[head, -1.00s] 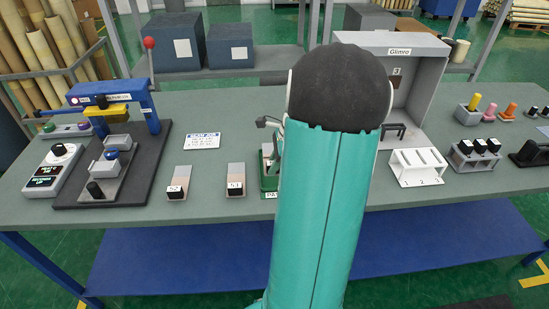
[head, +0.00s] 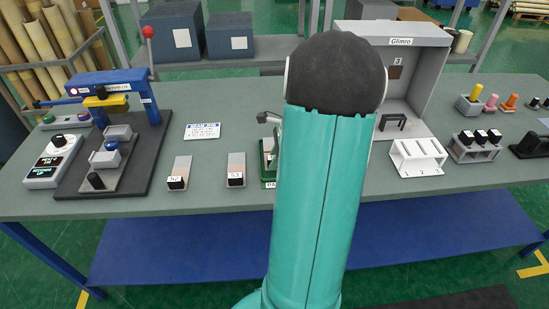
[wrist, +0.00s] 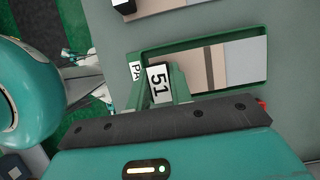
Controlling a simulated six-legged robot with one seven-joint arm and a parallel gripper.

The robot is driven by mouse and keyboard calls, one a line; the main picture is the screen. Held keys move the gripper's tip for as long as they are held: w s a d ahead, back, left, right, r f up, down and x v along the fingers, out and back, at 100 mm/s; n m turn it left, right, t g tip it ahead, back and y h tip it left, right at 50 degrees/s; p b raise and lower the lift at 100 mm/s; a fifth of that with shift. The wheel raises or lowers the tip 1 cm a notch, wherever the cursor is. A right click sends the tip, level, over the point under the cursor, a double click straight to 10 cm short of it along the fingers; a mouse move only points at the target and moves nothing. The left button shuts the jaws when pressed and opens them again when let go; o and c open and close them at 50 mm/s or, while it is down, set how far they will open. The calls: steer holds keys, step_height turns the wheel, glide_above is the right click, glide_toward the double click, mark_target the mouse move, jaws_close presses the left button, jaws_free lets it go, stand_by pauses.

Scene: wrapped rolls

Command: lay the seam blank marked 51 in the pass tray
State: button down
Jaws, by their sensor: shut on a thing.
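The seam blank marked 51 (wrist: 195,70) shows in the wrist view as a tan and pale grey strip with a dark band and a white 51 tag on its end block. My gripper (wrist: 161,86) is shut on that end block. The strip lies within the outline of the green pass tray (wrist: 262,86); I cannot tell whether it rests on the tray's floor. In the head view the tray (head: 268,185) shows just left of my arm, which hides most of it and my gripper.
Two other tagged blanks, a left one (head: 179,172) and a right one (head: 236,169), lie left of the tray. A blue press (head: 115,90) stands further left. A white slotted rack (head: 418,157) and a grey booth (head: 425,60) stand right of my arm.

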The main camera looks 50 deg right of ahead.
steer(key=shift+f, duration=0.1)
stand_by(0.4)
steer(key=shift+f, duration=1.3)
steer(key=c, duration=1.2)
jaws_free()
steer(key=shift+o, duration=0.2)
steer(key=shift+s, duration=0.1)
steer(key=v, duration=1.4)
steer(key=shift+d+f, duration=0.1)
steer(key=shift+d, duration=0.05)
